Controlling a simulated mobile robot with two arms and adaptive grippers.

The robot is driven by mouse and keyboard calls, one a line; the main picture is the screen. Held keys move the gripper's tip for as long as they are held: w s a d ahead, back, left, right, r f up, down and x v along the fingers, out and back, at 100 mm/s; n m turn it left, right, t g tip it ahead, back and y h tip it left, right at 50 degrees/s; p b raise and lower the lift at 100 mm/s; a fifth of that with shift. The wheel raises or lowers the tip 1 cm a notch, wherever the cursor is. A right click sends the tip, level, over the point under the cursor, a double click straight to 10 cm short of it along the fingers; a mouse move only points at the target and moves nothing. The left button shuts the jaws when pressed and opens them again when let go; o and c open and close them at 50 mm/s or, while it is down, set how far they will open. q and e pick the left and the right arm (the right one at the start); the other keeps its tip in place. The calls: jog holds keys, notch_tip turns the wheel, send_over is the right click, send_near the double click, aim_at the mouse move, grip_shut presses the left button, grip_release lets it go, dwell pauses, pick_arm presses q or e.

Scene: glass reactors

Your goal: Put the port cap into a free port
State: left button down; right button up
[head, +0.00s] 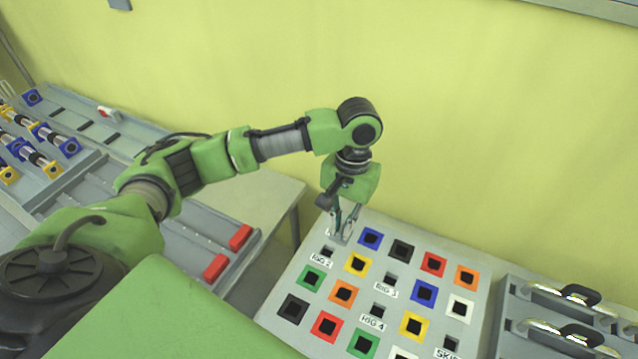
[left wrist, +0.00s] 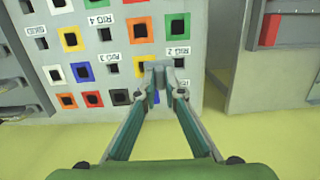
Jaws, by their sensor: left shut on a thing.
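My left gripper (head: 345,218) is shut on a small grey piece, the port cap (head: 340,238), at the far left corner of the port panel (head: 300,258). In the left wrist view, the fingertips (left wrist: 166,82) hold the grey cap (left wrist: 159,68) over the panel, beside the blue-framed port (head: 370,238) and partly covering it. I cannot tell whether the cap touches the panel. Unframed square holes sit by the labels RIG 2 (head: 321,260), RIG 3 (head: 386,289), RIG 4 (head: 372,322) and SKID (head: 446,353). Another label (left wrist: 184,82) is partly hidden by a finger. My right gripper is not in view.
Several colour-framed ports, such as a yellow one (head: 358,264) and a red one (head: 433,264), fill the panel. A grey rack with handles (head: 560,292) stands right. A bench with red blocks (head: 240,237) lies left. The yellow wall (head: 480,120) rises close behind.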

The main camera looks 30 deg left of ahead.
pick_arm(q)
jog(key=w+a+f+p, duration=0.3)
jog(key=a+p, duration=0.1)
jog(key=a, duration=0.1)
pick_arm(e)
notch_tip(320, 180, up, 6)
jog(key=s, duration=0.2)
pick_arm(q)
jog(key=shift+d+f+b, duration=0.1)
jog(key=shift+f+b, duration=3.2)
jog(key=shift+f, duration=2.5)
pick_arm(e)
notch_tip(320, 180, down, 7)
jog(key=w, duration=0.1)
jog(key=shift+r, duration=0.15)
pick_arm(q)
jog(key=shift+s+f, duration=0.1)
jog(key=shift+f, duration=0.15)
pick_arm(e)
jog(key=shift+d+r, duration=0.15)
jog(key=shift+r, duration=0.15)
pick_arm(q)
jog(key=c, duration=2)
grip_release()
jog(key=shift+c, duration=0.2)
